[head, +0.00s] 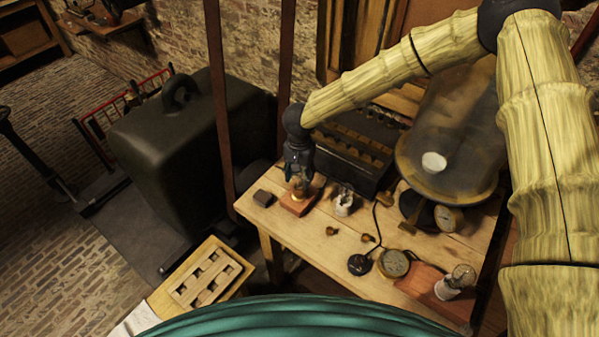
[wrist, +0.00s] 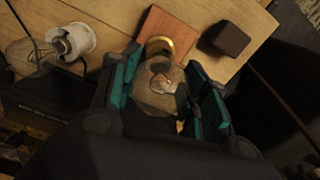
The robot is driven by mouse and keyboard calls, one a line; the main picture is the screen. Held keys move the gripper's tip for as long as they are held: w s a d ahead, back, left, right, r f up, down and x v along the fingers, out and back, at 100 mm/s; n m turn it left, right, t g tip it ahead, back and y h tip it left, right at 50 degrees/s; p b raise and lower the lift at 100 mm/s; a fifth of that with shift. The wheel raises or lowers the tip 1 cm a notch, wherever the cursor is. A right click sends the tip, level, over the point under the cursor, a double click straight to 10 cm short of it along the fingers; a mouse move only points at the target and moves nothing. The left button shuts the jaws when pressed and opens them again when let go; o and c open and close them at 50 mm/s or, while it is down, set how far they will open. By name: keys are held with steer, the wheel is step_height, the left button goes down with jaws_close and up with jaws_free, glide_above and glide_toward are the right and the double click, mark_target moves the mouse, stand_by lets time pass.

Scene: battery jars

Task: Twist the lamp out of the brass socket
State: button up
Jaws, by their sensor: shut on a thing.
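The lamp (wrist: 160,88) is a clear glass bulb, seen in the wrist view between the two teal finger pads of my gripper (wrist: 172,92). Its lower end meets the brass socket (wrist: 159,46), which is fixed on a reddish wooden block (wrist: 176,24). In the head view my gripper (head: 299,180) points down over the wooden block (head: 297,203) near the table's left end, shut on the lamp. The fingers hide most of the lamp there. I cannot tell how far the lamp's base sits inside the socket.
A small dark block (head: 263,198) lies left of the wooden block. A white holder with a glass bulb (head: 343,203) stands close on the right. A dark box (head: 352,155) and a large glass jar (head: 449,130) stand behind. Gauges and small brass parts lie towards the front right.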

steer(key=shift+r+n+p, duration=0.1)
steer(key=shift+n+p, duration=1.25)
steer(key=shift+n, duration=0.05)
steer(key=shift+n+p, duration=0.35)
steer(key=shift+n, duration=0.25)
steer(key=n, duration=0.3)
steer(key=shift+n, duration=0.4)
steer(key=shift+n, duration=0.3)
steer(key=n, duration=0.4)
steer(key=shift+n, duration=0.4)
steer(key=shift+r, duration=1.25)
steer(key=shift+r, duration=2.35)
